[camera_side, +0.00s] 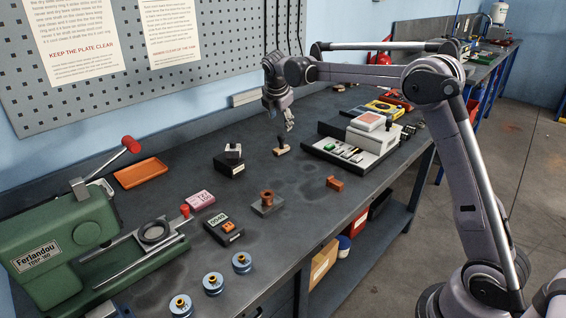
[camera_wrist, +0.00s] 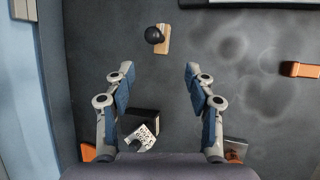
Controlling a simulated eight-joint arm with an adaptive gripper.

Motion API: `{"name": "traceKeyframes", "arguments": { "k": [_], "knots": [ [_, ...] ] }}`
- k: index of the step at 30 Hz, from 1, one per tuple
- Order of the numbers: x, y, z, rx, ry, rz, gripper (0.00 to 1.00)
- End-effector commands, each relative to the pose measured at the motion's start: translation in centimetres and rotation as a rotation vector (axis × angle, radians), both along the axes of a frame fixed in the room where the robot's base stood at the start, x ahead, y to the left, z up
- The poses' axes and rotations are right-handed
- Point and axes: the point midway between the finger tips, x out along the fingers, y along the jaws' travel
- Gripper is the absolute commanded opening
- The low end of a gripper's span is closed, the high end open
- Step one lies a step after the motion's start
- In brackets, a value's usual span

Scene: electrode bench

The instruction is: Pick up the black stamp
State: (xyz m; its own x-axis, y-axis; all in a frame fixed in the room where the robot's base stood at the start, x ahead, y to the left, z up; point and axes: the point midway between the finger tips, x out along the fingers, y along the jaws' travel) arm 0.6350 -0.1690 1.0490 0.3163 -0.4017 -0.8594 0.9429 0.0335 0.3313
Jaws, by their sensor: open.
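The black stamp (camera_side: 282,147) stands on the dark bench in the side view, with a black handle on a pale wooden base. In the wrist view the stamp (camera_wrist: 155,35) shows its round black knob and wooden base, beyond the fingertips and near the middle line. My gripper (camera_side: 288,124) is above the bench close to the stamp in the side view. In the wrist view my gripper (camera_wrist: 160,72) has its two blue-padded fingers wide apart, with nothing held between the tips.
A black block with a metal piece (camera_side: 231,158) stands left of the stamp. A grey device (camera_side: 374,133) stands to the right. A copper-coloured part on a grey plate (camera_side: 267,204) and a small orange-brown block (camera_side: 335,183) are nearer the front edge. Bare bench surrounds the stamp.

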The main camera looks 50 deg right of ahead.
Motion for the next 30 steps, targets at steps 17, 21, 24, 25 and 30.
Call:
{"name": "traceKeyframes", "arguments": {
  "k": [17, 21, 24, 25, 30],
  "knots": [
    [3.2, -3.6, -5.5, -0.070, 0.080, 0.094, 0.55],
    [3.6, -4.0, -6.5, -0.069, 0.079, 0.096, 0.55],
    [3.7, -4.2, -6.9, -0.069, 0.079, 0.095, 0.55],
    [3.8, -4.3, -7.1, -0.069, 0.079, 0.095, 0.55],
    [4.7, -5.1, -9.0, -0.069, 0.078, 0.094, 0.55]
  ]
}}
